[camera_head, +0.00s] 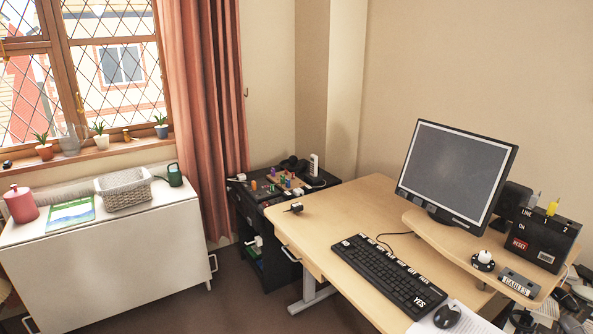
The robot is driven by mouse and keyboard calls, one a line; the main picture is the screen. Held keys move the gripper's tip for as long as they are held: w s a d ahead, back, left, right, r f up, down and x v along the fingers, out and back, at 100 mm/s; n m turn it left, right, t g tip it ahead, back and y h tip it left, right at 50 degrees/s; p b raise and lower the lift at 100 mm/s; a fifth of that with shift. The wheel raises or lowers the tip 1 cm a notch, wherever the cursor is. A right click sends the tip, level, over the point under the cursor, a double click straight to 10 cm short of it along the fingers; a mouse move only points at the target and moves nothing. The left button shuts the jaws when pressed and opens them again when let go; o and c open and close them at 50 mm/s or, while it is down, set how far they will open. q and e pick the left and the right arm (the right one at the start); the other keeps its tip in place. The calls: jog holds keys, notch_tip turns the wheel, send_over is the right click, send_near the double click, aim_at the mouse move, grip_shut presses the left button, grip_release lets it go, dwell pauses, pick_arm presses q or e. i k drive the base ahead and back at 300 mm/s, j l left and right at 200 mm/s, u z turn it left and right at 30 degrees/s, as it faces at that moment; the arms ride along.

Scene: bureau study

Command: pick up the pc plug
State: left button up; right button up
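A small black-and-white plug-like object (294,207) lies on the left corner of the wooden desk (330,205). Another small white piece (240,177) sits on the far left of the black cabinet (248,217). I cannot tell from its look which of these is the pc plug. Neither of my grippers shows in the head view.
The desk holds a keyboard (388,275), a mouse (447,315), a monitor (455,172) on a raised shelf, and a black box with a RESET label (540,240). Several coloured pieces stand on the cabinet. A white cabinet (100,265) stands left; brown floor (225,297) lies between.

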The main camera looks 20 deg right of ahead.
aim_at(298, 206)
jog(key=i+l+z, duration=0.15)
jog(key=i+z, duration=0.2)
jog(key=i, duration=0.7)
jog(key=i+j+z, duration=0.15)
jog(key=i+z, duration=0.25)
jog(key=i, duration=0.6)
